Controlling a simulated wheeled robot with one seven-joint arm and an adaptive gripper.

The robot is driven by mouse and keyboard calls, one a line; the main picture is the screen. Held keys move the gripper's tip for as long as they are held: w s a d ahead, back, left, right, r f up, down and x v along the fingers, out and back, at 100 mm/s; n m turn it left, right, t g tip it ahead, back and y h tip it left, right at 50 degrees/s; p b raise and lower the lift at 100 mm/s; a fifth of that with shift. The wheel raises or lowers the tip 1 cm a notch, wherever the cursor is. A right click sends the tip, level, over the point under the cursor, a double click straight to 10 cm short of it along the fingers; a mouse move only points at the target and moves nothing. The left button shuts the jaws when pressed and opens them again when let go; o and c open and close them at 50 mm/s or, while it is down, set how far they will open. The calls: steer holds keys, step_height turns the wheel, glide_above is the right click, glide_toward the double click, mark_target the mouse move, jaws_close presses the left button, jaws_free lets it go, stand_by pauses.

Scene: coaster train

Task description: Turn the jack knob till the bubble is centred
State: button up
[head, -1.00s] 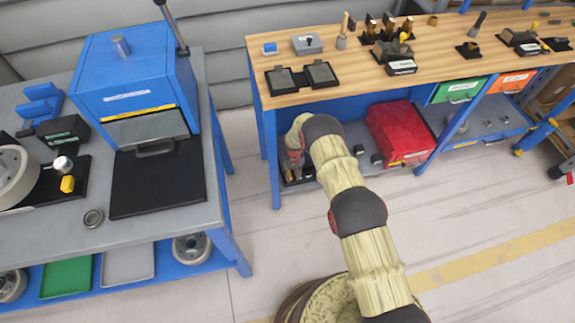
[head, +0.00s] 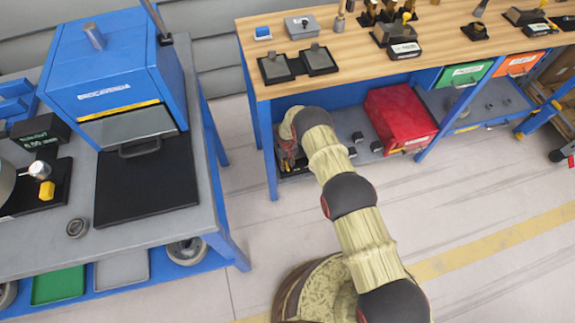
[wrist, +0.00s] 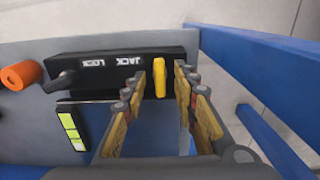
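In the wrist view a black block marked LOCK and JACK (wrist: 120,66) sits on a grey surface. A yellow knob (wrist: 160,78) stands at its right end, beside the JACK label. My gripper (wrist: 161,80) is open, one finger on each side of the knob, with a gap visible on both sides. A yellow-green level vial (wrist: 72,131) with dark lines lies at left below the block; I cannot make out its bubble. In the head view my gripper (head: 290,160) is low at the left end of the wooden bench's lower shelf, and my arm hides most of the block.
A dark lever (wrist: 62,80) and an orange cylinder (wrist: 20,75) are left of the knob. Blue bars (wrist: 265,50) run close on the right. A red box (head: 400,118) stands on the lower shelf, under the wooden bench top (head: 350,60).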

steer(key=shift+c, duration=1)
steer(key=shift+f, duration=0.1)
jaws_close()
